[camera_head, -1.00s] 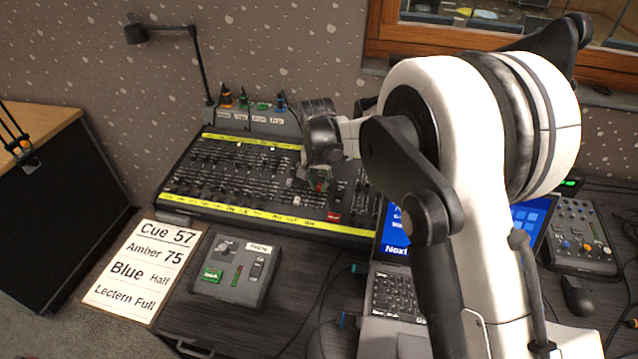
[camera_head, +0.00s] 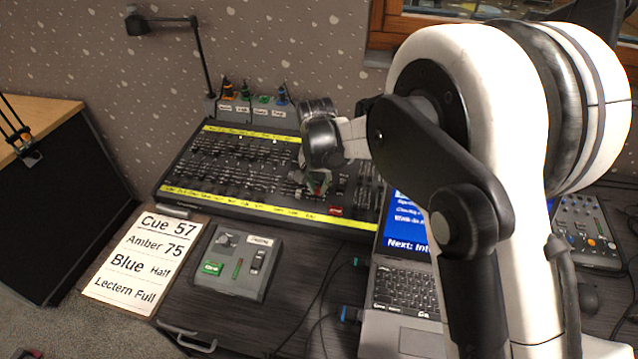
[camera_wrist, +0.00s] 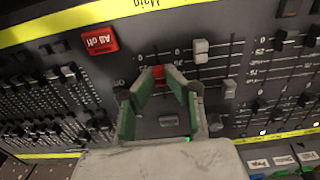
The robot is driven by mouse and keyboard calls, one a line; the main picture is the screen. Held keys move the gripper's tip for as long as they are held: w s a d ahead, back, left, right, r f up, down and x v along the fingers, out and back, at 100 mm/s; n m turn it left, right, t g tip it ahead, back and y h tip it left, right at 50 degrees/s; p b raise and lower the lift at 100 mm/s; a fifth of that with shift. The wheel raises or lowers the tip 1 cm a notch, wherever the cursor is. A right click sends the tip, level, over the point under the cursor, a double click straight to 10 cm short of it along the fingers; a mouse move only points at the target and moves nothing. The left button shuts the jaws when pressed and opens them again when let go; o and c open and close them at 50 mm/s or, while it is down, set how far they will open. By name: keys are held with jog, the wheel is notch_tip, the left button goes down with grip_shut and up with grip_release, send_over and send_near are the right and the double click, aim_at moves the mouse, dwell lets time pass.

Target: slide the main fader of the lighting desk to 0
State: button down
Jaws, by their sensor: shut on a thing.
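The lighting desk (camera_head: 200,205) stands against the wall. In the wrist view, the red fader cap (camera_wrist: 158,73) is in the slot below the upside-down "Main" label (camera_wrist: 147,3). My gripper (camera_wrist: 160,76) is shut on the red cap, with green-padded fingertips at its two sides. The cap sits a little below the 0 marks beside the slot, near that end of the travel. In the head view, my gripper (camera_head: 317,187) is over the right part of the desk, and the cap is mostly hidden by the fingers.
A red "All off" button (camera_wrist: 99,40) lies beside the main slot. A white fader cap (camera_wrist: 201,50) is close on the other side. A laptop (camera_head: 405,290), a small control box (camera_head: 235,265) and a cue sheet (camera_head: 140,262) lie in front of the desk.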

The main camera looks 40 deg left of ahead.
aim_at(316, 199)
jog(key=shift+s+d+f+b, duration=0.1)
jog(key=shift+s+d+b, duration=0.15)
jog(key=shift+s, duration=0.35)
jog(key=shift+s+d+f+b, duration=0.1)
jog(key=shift+s+d, duration=0.15)
jog(key=shift+s, duration=0.3)
jog(key=c, duration=2)
grip_release()
jog(key=shift+r, duration=0.1)
jog(key=shift+c, duration=0.2)
jog(key=shift+r, duration=0.1)
jog(key=shift+r+p, duration=0.55)
jog(key=shift+r, duration=0.6)
jog(key=shift+r, duration=0.1)
notch_tip(316, 199, up, 12)
jog(key=shift+s+d, duration=0.2)
jog(key=shift+s, duration=0.25)
